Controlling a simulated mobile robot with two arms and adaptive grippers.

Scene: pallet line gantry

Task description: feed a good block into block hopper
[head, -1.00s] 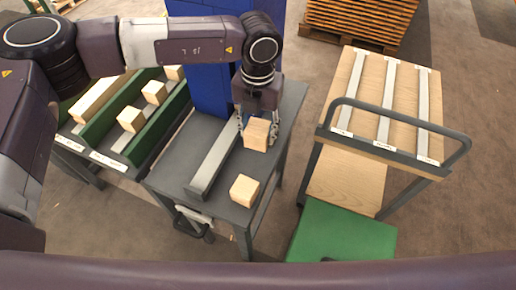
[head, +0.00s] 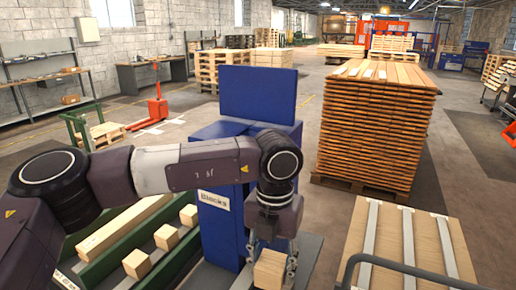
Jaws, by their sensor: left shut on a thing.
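My left gripper (head: 270,262) is shut on a wooden block (head: 270,271), near the bottom middle of the head view. The block is pale and cube-shaped, and its lower part is cut off by the picture edge. The blue block hopper (head: 222,222) stands just left of and behind the gripper, with a label reading "Blocks" and a raised blue panel (head: 258,93) on top. The held block is in front of the hopper's right side, apart from its top. My right gripper is not in view.
A green-walled rack at left holds loose blocks (head: 167,237) and a long beam (head: 124,226). A tall stack of boards (head: 374,124) stands behind at right. A cart with a wooden top (head: 388,240) is at lower right. Open floor lies between them.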

